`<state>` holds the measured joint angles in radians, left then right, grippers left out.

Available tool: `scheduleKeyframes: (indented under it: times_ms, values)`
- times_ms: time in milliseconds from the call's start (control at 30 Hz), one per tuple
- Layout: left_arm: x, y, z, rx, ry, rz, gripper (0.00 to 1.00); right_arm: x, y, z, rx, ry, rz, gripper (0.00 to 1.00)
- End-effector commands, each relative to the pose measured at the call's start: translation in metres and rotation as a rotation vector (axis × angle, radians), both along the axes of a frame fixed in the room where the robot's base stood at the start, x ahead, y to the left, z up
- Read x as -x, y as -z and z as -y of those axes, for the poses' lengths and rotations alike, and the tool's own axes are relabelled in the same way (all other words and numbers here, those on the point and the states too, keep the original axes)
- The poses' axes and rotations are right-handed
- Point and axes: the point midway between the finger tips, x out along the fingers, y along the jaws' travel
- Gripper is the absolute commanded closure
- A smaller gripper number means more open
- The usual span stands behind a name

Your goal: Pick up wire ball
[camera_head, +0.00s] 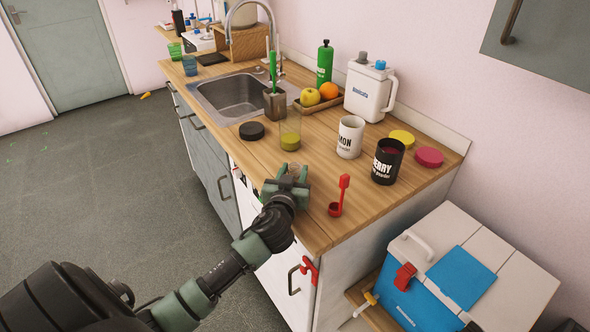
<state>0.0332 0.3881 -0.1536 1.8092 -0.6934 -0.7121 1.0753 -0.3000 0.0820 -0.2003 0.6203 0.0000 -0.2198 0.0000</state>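My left gripper (286,183) reaches in from the lower left and is over the front edge of the wooden counter. Its green fingers are apart, with a small greyish thing (292,171) between or just beyond them. This may be the wire ball, but it is small and partly hidden by the gripper. I cannot tell whether the fingers press on it. No other wire ball shows clearly. My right gripper is not in view.
A clear glass with yellow-green contents (289,133) stands just behind the gripper. A red scoop (338,196), a white mug (349,137) and a black mug (387,161) are to the right. A black lid (251,131) and the sink (233,98) lie behind left.

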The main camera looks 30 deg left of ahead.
Motion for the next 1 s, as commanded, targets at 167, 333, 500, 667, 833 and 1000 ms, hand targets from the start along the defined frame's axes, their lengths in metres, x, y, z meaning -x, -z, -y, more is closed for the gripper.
scheduleKeyframes:
  times_ms: [167, 333, 500, 667, 833, 1000]
  values:
    - [0.0, 0.0, 0.0, 0.0, 0.0, 0.0, 1.0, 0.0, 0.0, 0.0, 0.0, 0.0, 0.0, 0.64]
    - [0.0, 0.0, 0.0, 0.0, 0.0, -0.001, 1.0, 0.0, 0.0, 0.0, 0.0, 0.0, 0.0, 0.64]
    - [0.0, -0.007, 0.0, -0.001, -0.001, 0.001, 1.0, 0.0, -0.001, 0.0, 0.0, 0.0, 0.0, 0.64]
    - [0.0, -0.027, 0.0, 0.001, 0.0, 0.004, 1.0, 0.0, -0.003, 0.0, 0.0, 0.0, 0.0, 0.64]
    - [0.0, -0.068, 0.0, 0.0, 0.001, 0.008, 1.0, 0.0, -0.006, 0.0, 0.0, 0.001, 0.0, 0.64]
    - [0.0, -0.119, 0.0, 0.0, 0.0, 0.01, 1.0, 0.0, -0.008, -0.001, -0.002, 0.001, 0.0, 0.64]
